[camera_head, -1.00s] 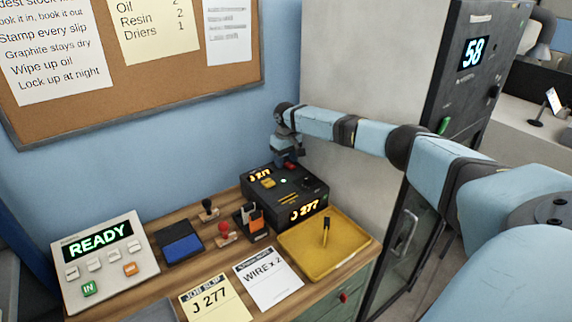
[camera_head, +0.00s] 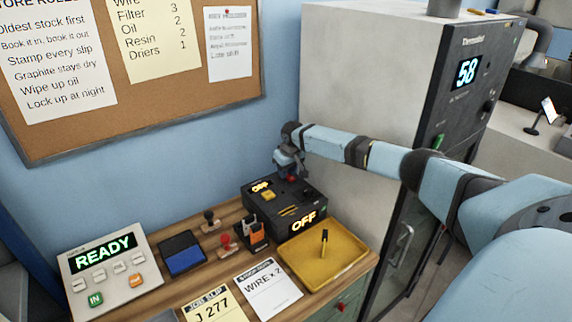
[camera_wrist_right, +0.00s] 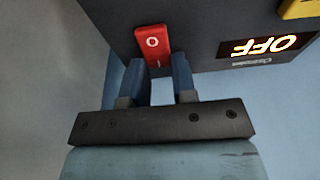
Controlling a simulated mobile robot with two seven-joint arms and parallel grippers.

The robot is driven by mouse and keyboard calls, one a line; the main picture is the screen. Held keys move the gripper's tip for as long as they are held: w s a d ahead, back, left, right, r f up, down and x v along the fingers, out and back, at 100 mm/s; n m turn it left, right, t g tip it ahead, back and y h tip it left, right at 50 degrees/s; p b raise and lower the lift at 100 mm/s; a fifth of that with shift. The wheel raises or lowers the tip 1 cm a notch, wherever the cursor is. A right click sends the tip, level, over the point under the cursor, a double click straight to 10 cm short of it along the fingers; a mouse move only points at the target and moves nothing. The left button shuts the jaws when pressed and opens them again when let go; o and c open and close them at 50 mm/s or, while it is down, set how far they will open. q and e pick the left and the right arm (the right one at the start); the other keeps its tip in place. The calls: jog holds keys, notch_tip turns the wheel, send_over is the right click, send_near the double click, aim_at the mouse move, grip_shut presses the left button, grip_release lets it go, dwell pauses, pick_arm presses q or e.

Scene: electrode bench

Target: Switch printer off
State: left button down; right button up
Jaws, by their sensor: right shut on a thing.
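The printer is a black box (camera_head: 262,208) on the wooden bench against the wall. Its two displays, on top and on the front, both read OFF in the head view. In the right wrist view, its small display (camera_wrist_right: 266,45) also reads OFF, upside down. A red rocker switch (camera_wrist_right: 152,45) marked O and I sits on the printer's face. My right gripper (camera_wrist_right: 155,62) is at the switch, its two fingers on either side of the switch's lower end. In the head view, my right gripper (camera_head: 291,172) is at the printer's back edge. My left gripper is not in view.
A yellow tray (camera_head: 342,264) with a dark upright piece stands in front of the printer. Stamps (camera_head: 227,243), a blue ink pad (camera_head: 182,254), paper slips (camera_head: 268,290) and a READY console (camera_head: 108,268) lie to the left. A tall cabinet (camera_head: 370,75) stands behind my right arm.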

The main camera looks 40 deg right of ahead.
jog(key=shift+s+t, duration=0.1)
jog(key=shift+t, duration=0.2)
jog(key=o, duration=0.9)
jog(key=shift+r+p, duration=0.1)
jog(key=shift+p, duration=0.2)
